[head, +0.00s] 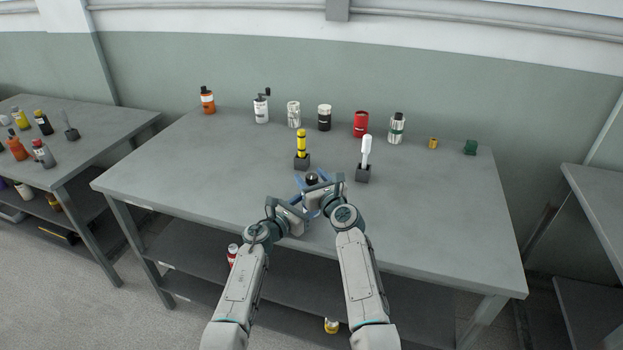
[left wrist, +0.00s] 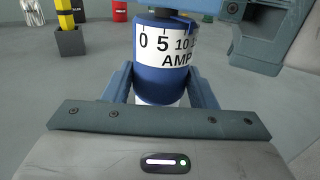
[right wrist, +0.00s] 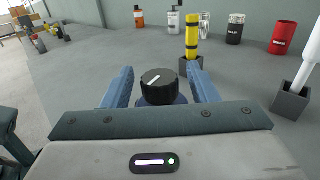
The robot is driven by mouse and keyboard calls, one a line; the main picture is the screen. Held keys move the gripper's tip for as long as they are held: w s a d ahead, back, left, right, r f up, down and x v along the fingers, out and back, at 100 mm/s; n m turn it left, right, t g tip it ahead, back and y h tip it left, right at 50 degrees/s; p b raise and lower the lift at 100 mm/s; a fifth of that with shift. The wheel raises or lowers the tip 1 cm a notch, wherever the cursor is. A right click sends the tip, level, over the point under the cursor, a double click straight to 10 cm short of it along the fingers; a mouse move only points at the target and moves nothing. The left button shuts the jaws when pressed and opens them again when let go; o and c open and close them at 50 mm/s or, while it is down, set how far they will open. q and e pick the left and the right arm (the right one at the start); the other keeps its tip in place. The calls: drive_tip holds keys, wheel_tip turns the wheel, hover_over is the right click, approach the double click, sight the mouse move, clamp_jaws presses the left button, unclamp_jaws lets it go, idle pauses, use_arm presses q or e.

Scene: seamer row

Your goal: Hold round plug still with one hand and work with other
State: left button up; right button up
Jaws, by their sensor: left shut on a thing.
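The round plug is a blue cylinder (left wrist: 162,88) with a white scale band reading 0, 5, 10 and AMP. Its black top knob (right wrist: 158,86) has a white pointer line, slanting up to the right in the right wrist view. In the head view the dark knob (head: 311,178) shows just beyond my grippers. My left gripper (left wrist: 161,88) is shut on the blue body from the near side, with a finger on each side. My right gripper (right wrist: 162,85) is open around the knob, with gaps showing on both sides. The plug's lower part is mostly hidden.
A yellow-black tool (head: 301,143) and a white-handled tool (head: 366,152) stand in dark holders just beyond the plug. Bottles, cans and a red canister (head: 361,124) line the table's back.

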sight(312, 176)
drive_tip(key=shift+r, duration=0.1)
wheel_tip(312, 176, up, 10)
drive_tip(key=shift+f, duration=0.1)
idle(0.4)
drive_tip(key=s+d+f+n+g+y, duration=0.3)
drive_tip(key=s+d+f+n+y, duration=0.15)
drive_tip(key=s+d+f, duration=0.45)
drive_tip(key=shift+m, duration=0.45)
drive_tip(key=x, duration=0.8)
drive_tip(key=f+x, duration=0.1)
drive_tip(key=x, duration=0.3)
drive_tip(key=shift+a, duration=0.35)
drive_tip(key=shift+c, duration=0.3)
